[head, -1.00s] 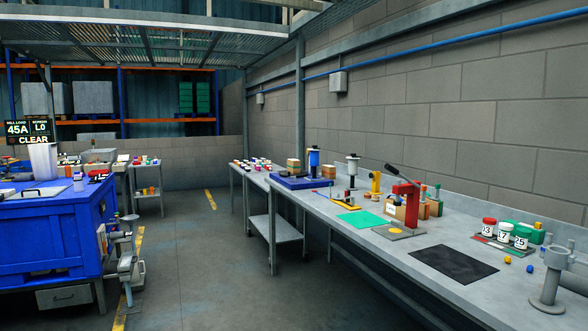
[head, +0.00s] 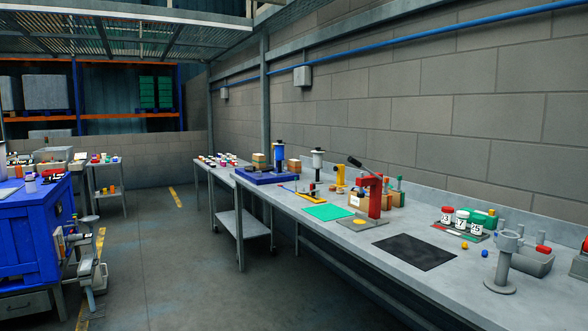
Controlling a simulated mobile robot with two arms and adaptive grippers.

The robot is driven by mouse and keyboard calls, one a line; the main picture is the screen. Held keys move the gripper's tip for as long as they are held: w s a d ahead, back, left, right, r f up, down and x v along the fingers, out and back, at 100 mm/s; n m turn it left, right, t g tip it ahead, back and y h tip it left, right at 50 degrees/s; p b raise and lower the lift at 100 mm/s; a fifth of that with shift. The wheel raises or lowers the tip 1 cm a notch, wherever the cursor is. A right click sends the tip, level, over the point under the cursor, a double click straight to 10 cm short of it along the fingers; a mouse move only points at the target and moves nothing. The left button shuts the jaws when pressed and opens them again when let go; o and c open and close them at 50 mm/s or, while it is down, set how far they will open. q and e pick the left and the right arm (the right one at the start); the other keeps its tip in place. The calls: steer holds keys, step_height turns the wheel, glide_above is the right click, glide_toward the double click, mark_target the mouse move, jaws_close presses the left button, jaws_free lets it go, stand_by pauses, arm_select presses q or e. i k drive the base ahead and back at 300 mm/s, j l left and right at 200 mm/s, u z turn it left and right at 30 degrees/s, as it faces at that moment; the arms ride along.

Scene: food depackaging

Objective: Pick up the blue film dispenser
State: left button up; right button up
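A blue upright cylinder (head: 279,157) with a dark and pale top stands at the far end of the long grey workbench along the right wall. It looks like the blue film dispenser, but it is small at this distance. It stands at a low blue tray-like base (head: 262,180), between brown boxes. Neither of my grippers shows in the head view, and nothing is seen touching the blue cylinder.
The grey workbench (head: 458,277) holds a green mat (head: 328,212), a black mat (head: 414,252), a red press (head: 375,197), labelled jars (head: 461,219) and a grey stand (head: 503,265). A blue crate (head: 35,235) is at left. The floor between is clear.

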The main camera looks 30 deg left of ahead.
mark_target(279, 148)
steer(key=i+j+u, duration=1.05)
steer(key=i+u, duration=0.5)
steer(key=i, duration=0.9)
steer(key=i+j, duration=0.1)
steer(key=i, duration=1.7)
steer(key=i+j+z, duration=0.1)
steer(key=i+z, duration=0.35)
steer(key=i+j+z, duration=0.3)
steer(key=i+z, duration=0.15)
steer(key=i, duration=0.15)
